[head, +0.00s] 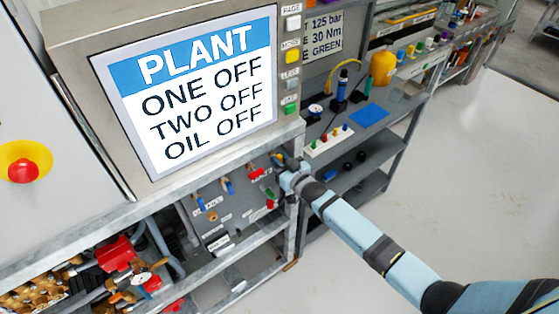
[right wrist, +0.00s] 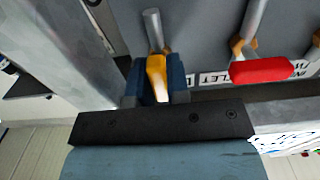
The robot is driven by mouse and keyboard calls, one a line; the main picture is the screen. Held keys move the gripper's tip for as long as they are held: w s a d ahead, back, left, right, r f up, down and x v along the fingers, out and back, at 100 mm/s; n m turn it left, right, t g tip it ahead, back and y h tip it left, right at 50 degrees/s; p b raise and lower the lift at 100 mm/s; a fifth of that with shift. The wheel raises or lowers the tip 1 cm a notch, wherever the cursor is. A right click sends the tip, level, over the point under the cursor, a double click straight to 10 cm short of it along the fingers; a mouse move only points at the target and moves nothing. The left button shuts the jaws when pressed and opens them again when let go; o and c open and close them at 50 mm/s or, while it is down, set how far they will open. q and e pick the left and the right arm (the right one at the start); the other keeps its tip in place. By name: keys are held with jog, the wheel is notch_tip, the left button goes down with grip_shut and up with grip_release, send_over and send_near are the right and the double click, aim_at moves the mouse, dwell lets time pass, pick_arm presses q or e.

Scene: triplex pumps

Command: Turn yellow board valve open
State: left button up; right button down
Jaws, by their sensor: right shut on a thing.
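The yellow board valve's handle (right wrist: 157,76) shows in the right wrist view, below a grey pipe (right wrist: 152,28) on the grey board. It lies between the two dark blue fingers of my right gripper (right wrist: 158,84), which is shut on it. The handle points roughly in line with the pipe, toward the gripper palm. In the head view my right gripper (head: 285,174) is at the right end of the board and hides most of the yellow valve. My left gripper is not in view.
A red valve handle (right wrist: 264,70) sits to the right, across its pipe. The board (head: 225,205) carries more blue, red and green handles. The screen (head: 195,90) reads PLANT, ONE OFF, TWO OFF, OIL OFF. Shelves (head: 365,160) stand beyond; floor at right is clear.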

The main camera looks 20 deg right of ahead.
jog(key=c, duration=1.1)
grip_release()
jog(key=b+v, duration=0.1)
jog(key=v, duration=1.3)
jog(key=shift+w, duration=0.1)
